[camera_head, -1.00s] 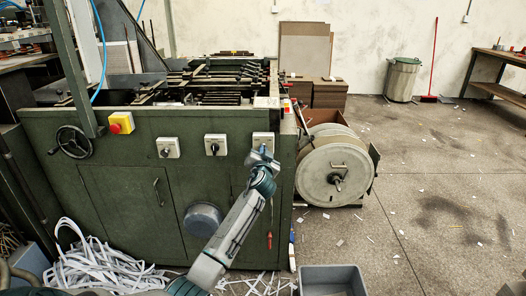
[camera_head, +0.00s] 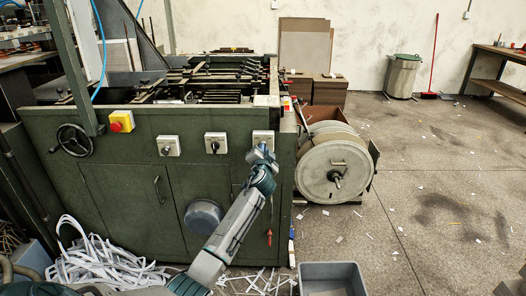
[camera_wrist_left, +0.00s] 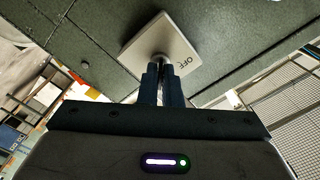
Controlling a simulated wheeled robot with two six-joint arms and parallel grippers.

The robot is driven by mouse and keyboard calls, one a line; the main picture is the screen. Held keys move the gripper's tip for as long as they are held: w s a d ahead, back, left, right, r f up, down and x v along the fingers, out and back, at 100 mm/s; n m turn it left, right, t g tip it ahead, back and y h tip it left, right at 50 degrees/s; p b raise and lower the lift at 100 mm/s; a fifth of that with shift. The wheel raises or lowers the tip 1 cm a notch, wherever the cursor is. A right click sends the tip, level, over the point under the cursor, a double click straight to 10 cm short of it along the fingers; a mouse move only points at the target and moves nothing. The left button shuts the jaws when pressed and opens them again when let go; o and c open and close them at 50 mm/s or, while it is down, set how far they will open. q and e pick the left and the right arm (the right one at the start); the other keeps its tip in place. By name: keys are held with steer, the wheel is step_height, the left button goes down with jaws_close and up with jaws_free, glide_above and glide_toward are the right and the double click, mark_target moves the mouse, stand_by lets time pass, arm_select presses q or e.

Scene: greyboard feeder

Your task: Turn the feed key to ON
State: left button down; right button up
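The feed key (camera_wrist_left: 160,58) is a small metal key on a pale square switch plate (camera_wrist_left: 178,42) marked OFF, seen in the left wrist view. In the head view this plate (camera_head: 263,136) is the rightmost one on the green machine's front. My left gripper (camera_wrist_left: 161,78) is in front of the plate, its two dark fingers close together with the key between them. The fingers hide most of the key, so its exact angle is hard to tell. In the head view my left gripper (camera_head: 262,152) covers the plate's lower part. My right gripper is not in view.
Two other switch plates, a middle one (camera_head: 215,143) and a left one (camera_head: 167,146), sit on the same panel. A red-and-yellow button (camera_head: 121,121) and a handwheel (camera_head: 73,141) are farther left. A large reel (camera_head: 334,173) stands right of the machine. A grey bin (camera_head: 332,280) is on the floor.

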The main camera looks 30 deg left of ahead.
arm_select(q)
steer(key=c, duration=1.6)
jaws_free()
steer(key=shift+v, duration=5.45)
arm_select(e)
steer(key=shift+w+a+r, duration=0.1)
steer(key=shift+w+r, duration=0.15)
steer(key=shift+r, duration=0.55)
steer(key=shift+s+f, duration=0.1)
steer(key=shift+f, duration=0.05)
